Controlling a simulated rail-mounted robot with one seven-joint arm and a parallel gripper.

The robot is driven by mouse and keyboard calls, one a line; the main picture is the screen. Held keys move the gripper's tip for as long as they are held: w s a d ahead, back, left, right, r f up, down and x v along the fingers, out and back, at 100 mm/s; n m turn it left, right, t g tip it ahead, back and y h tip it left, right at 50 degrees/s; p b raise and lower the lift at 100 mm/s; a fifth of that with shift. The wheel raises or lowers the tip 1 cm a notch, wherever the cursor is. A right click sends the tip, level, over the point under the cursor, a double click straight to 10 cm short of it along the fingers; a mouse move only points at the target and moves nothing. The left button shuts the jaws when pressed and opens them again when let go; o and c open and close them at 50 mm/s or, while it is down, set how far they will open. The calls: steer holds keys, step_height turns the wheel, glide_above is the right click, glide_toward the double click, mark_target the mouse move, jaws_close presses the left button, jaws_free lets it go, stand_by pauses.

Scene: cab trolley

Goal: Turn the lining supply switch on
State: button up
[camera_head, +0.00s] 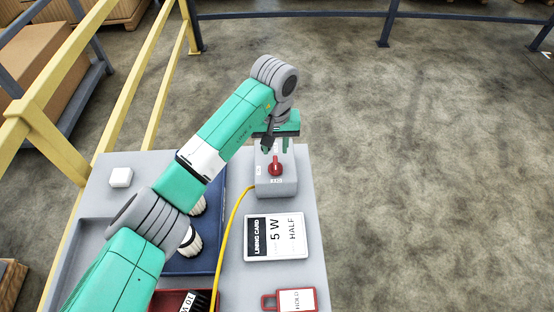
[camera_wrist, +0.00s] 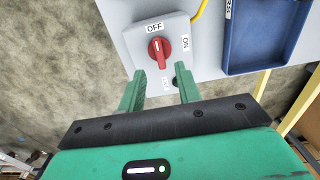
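The switch is a grey box with a red rotary knob (camera_head: 275,168) at the far end of the grey trolley top. In the wrist view the knob (camera_wrist: 159,48) has an OFF label (camera_wrist: 154,27) above it and an ON label (camera_wrist: 185,42) to its right. A third label below is not readable. The knob's grip runs roughly up and down, in line with OFF; which end is the pointer I cannot tell. My gripper (camera_wrist: 159,72) is open and empty, its green fingers just short of the knob and apart from it. In the head view my gripper (camera_head: 276,147) hangs over the box's far part.
A yellow cable (camera_head: 232,222) runs from the box along the trolley. A blue tray (camera_head: 208,262) with white-ended items lies left, partly under my arm. A lining card (camera_head: 275,238), a red-framed tag (camera_head: 290,300) and a white block (camera_head: 121,177) lie on top. Yellow rails (camera_head: 60,75) stand left.

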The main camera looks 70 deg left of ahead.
mark_target(275, 162)
step_height(275, 162, down, 7)
steer(key=shift+r+b, duration=0.1)
steer(key=shift+b, duration=0.85)
jaws_close()
